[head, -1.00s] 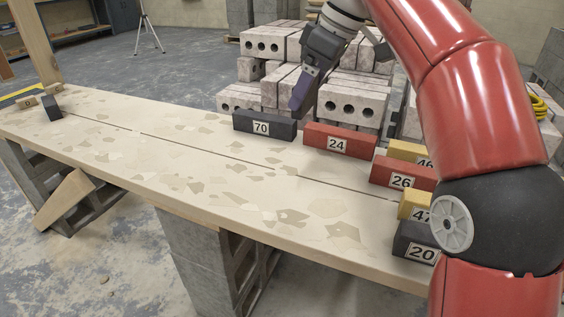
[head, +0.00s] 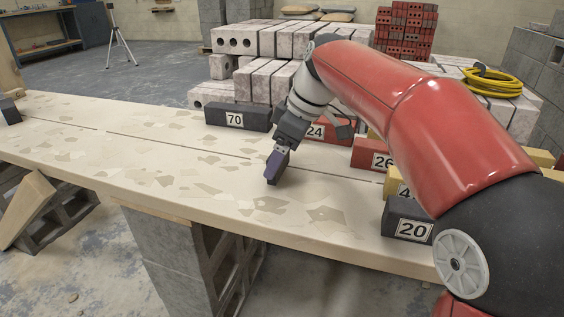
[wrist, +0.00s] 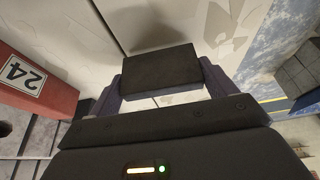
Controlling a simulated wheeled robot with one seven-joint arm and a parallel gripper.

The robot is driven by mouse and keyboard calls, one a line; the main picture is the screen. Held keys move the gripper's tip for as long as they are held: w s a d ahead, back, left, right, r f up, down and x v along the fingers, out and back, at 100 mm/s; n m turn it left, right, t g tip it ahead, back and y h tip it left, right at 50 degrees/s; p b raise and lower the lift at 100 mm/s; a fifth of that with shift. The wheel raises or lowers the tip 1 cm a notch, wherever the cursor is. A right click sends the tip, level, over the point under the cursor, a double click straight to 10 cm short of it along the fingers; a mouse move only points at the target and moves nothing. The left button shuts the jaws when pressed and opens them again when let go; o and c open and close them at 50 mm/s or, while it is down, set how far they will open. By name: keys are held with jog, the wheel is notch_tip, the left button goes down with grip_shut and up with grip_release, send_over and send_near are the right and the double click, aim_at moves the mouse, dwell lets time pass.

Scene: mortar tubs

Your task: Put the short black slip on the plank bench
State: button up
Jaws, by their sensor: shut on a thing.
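The plank bench (head: 110,172) is a long pale plank with tan patches, running across the head view. My gripper (head: 274,170) points down, low over the middle of the bench, in front of the red 24 block. In the wrist view my gripper (wrist: 160,84) is shut on a short black block, the black slip (wrist: 160,67), which sits between its two purple fingers. In the head view the fingers mostly hide the slip. I cannot tell whether it touches the bench.
Along the bench's back and right stand a black 70 block (head: 237,117), a red 24 block (head: 315,131), a red 26 block (head: 370,154) and a black 20 block (head: 407,221). Another dark block (head: 9,110) is at far left. The bench's left middle is clear.

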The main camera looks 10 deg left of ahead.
jog(key=shift+f, duration=0.5)
jog(key=shift+f, duration=0.1)
jog(key=o, duration=1)
jog(key=shift+c, duration=0.2)
jog(key=shift+r, duration=0.2)
jog(key=p+v, duration=0.3)
jog(key=v, duration=0.8)
jog(key=shift+d+r, duration=0.15)
jog(key=shift+r, duration=0.25)
